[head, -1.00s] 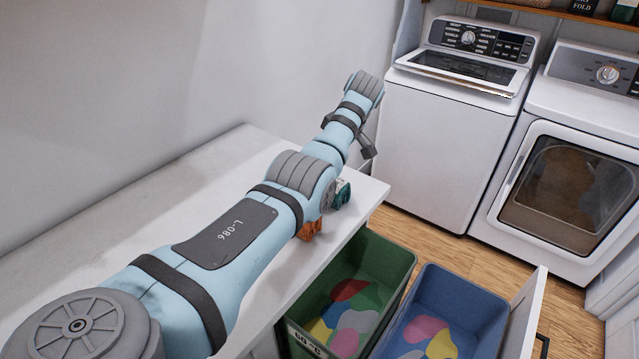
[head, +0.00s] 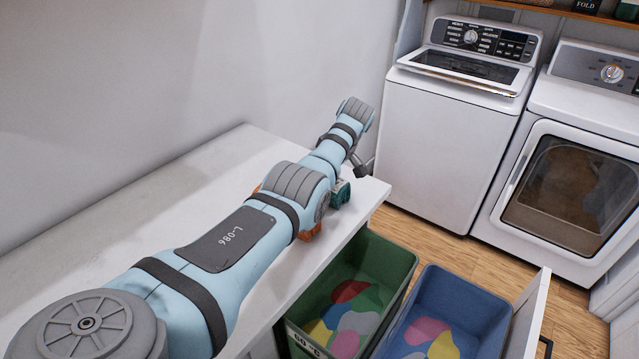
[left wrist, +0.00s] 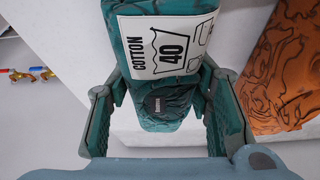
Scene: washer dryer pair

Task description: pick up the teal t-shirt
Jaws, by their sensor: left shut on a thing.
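The teal t-shirt (left wrist: 165,100) is a folded bundle with a white "COTTON 40" label. In the left wrist view it lies between the two fingers of my left gripper (left wrist: 163,108), which is shut on it. In the head view a small part of the teal t-shirt (head: 341,195) shows beside my left arm, near the right end of the white counter; the arm hides the rest. I cannot tell from these frames whether it is clear of the counter. My right gripper is not in view.
An orange patterned cloth (left wrist: 278,70) lies close beside the teal one. The white counter (head: 120,215) is bare at left. Below its edge stand a green bin (head: 388,262) and a blue bin (head: 478,295) with clothes. A washer (head: 440,140) and dryer (head: 570,180) stand behind.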

